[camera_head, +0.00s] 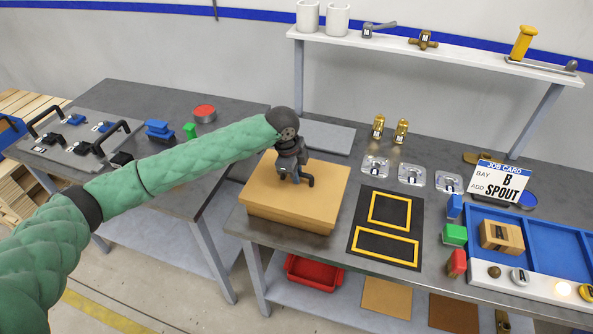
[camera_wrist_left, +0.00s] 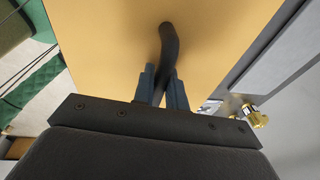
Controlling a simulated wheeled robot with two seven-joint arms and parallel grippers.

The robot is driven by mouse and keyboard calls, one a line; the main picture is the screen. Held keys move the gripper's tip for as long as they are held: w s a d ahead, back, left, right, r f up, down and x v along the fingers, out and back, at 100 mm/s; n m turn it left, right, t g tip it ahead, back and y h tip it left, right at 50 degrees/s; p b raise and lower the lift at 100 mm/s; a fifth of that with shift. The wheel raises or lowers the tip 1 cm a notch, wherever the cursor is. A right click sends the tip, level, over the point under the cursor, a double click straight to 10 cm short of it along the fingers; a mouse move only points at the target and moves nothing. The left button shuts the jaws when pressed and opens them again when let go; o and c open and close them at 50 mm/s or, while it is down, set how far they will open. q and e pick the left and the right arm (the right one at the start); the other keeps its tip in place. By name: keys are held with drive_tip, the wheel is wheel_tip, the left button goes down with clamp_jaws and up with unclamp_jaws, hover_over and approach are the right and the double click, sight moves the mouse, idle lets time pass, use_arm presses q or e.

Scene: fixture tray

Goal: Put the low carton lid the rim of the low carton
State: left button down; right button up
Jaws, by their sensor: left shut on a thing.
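The low carton lid (camera_head: 327,182) is a flat tan panel with a dark curved handle on top. It lies over the low carton (camera_head: 285,222), a tan box at the left end of the grey bench, and looks about level. The lid hides the carton's inside, and I cannot tell if it fully rests on the rim. My left gripper (camera_head: 296,178) points down over the middle of the lid, shut on its handle (camera_wrist_left: 168,45). In the left wrist view the lid (camera_wrist_left: 110,45) fills much of the picture behind the fingers. My right gripper is not in view.
Right of the carton lies a black mat (camera_head: 388,229) with yellow outlines. Clear plates (camera_head: 411,174) and brass fittings (camera_head: 378,127) stand behind it. A blue tray (camera_head: 560,247), a job card (camera_head: 499,184) and small blocks are at the right. A raised shelf (camera_head: 450,53) runs along the back.

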use_arm(q)
drive_tip(key=shift+f, duration=0.25)
drive_tip(key=c, duration=1.4)
unclamp_jaws()
drive_tip(key=shift+f, duration=0.1)
